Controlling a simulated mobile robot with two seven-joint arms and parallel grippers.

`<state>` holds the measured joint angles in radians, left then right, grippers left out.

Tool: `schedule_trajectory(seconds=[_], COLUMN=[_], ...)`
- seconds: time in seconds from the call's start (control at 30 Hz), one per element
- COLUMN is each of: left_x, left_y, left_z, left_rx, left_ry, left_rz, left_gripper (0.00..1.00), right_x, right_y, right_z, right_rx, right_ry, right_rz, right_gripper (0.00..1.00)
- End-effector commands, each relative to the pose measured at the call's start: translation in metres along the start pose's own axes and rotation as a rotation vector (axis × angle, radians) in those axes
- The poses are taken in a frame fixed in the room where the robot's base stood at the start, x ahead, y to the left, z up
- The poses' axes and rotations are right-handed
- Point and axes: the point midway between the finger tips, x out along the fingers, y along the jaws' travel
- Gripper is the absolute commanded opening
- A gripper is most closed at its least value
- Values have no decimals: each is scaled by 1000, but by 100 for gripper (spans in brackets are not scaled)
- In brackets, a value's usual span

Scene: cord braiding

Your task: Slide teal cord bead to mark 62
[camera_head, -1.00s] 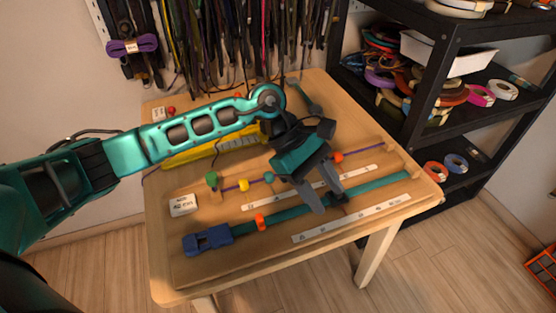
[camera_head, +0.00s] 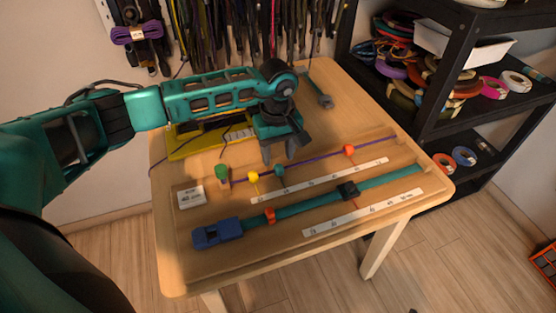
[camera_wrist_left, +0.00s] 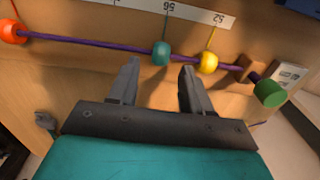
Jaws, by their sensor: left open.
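The teal bead (camera_head: 279,170) sits on the purple cord (camera_head: 318,158) between a yellow bead (camera_head: 253,176) and an orange-red bead (camera_head: 349,150). In the left wrist view the teal bead (camera_wrist_left: 162,53) has its pointer near the scale label 56, and the yellow bead (camera_wrist_left: 208,63) is near 52. My left gripper (camera_head: 280,154) is open and empty, with its fingertips just behind the cord. In the left wrist view the gripper (camera_wrist_left: 158,70) points at the teal bead, which lies in front of the gap and does not appear gripped. Mark 62 is not readable.
A green end piece (camera_head: 222,171) ends the cord. In front lies a teal strap (camera_head: 320,201) with a blue buckle (camera_head: 216,233), an orange marker (camera_head: 269,215) and a black slider (camera_head: 348,190). A small white card (camera_head: 191,197) lies at left. A yellow tool (camera_head: 205,142) lies behind.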

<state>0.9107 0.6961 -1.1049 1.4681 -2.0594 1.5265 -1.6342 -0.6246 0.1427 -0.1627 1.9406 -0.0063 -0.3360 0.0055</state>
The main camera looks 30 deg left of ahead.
Motion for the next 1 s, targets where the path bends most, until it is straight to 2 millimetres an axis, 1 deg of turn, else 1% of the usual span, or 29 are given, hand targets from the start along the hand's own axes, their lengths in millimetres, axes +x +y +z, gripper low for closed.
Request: schedule_trajectory(seconds=[0.03,0.2,0.33,0.57,0.67,1.0], left_x=[10,27,32,32,32,32], left_y=[-1,0,0,0,0,0], left_z=[1,0,0,0,0,0], left_rx=[0,-1,0,0,0,0], left_ry=[-2,-1,0,0,0,0], left_rz=[-3,0,1,1,1,1], left_gripper=[49,49,49,49,41,9], right_x=[0,1,1,1,1,1], right_y=[0,0,0,0,0,0], right_z=[0,1,1,1,1,1], right_rx=[0,0,0,0,0,0], right_ry=[0,0,0,-1,-1,-1], right_rz=[0,0,0,0,0,0], right_gripper=[49,49,49,49,49,49])
